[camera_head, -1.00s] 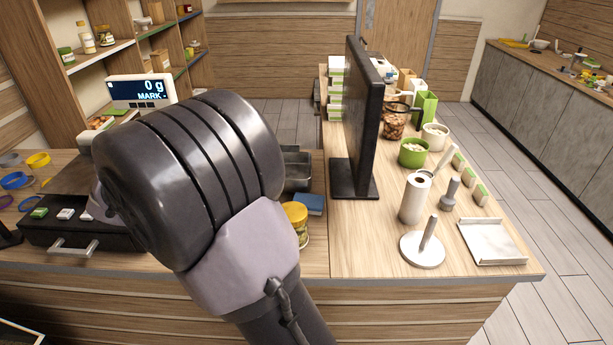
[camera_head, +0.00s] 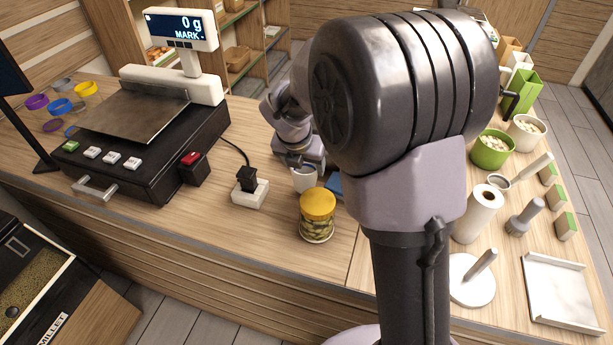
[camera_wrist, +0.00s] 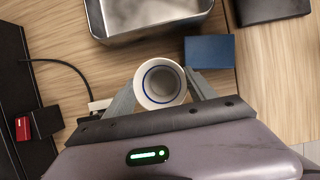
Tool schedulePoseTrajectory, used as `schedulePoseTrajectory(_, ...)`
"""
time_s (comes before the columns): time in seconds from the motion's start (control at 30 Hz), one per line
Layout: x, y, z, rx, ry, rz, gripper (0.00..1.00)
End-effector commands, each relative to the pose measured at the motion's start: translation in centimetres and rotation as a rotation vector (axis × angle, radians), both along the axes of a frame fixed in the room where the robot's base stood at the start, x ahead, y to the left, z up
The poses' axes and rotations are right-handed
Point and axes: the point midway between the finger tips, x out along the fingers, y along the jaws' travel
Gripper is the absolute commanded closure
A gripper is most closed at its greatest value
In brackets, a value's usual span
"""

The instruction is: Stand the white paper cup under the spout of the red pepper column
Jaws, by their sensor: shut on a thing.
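The white paper cup (camera_wrist: 160,83) is upright between the two fingers of my gripper (camera_wrist: 161,92) in the wrist view, seen from above, with a blue ring inside its rim. In the head view, the cup (camera_head: 305,180) shows below my gripper (camera_head: 300,160), behind a yellow-lidded jar. My gripper is shut on the cup. I cannot tell whether the cup's base touches the counter. The red pepper column and its spout are not in view.
The yellow-lidded jar (camera_head: 317,215) and a white socket block (camera_head: 250,193) stand close to the cup. A black scale (camera_head: 150,165) is to the left. A metal tray (camera_wrist: 150,36) and blue box (camera_wrist: 209,51) are beside the cup. My arm hides the counter's middle.

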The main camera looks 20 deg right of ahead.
Motion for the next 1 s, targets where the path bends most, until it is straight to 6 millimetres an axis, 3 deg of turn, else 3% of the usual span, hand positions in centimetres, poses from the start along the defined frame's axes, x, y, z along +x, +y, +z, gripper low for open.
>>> schedulePoseTrajectory(0.03, 0.0, 0.0, -1.5, -0.001, 0.002, 0.001, 0.73)
schedulePoseTrajectory(0.13, 0.0, 0.0, -3.5, -0.001, 0.001, 0.001, 0.73)
schedulePoseTrajectory(0.47, 0.0, 0.0, -3.6, 0.0, 0.0, 0.0, 0.73)
schedulePoseTrajectory(0.5, 0.0, 0.0, -3.6, 0.0, 0.0, 0.0, 0.34)
schedulePoseTrajectory(0.6, 0.0, 0.0, -3.6, 0.0, 0.0, 0.0, 0.14)
schedulePoseTrajectory(0.9, 0.0, 0.0, -3.5, -0.001, -0.001, 0.0, 0.14)
schedulePoseTrajectory(1.0, -0.2, 0.2, -2.1, 0.0, -0.002, 0.002, 0.14)
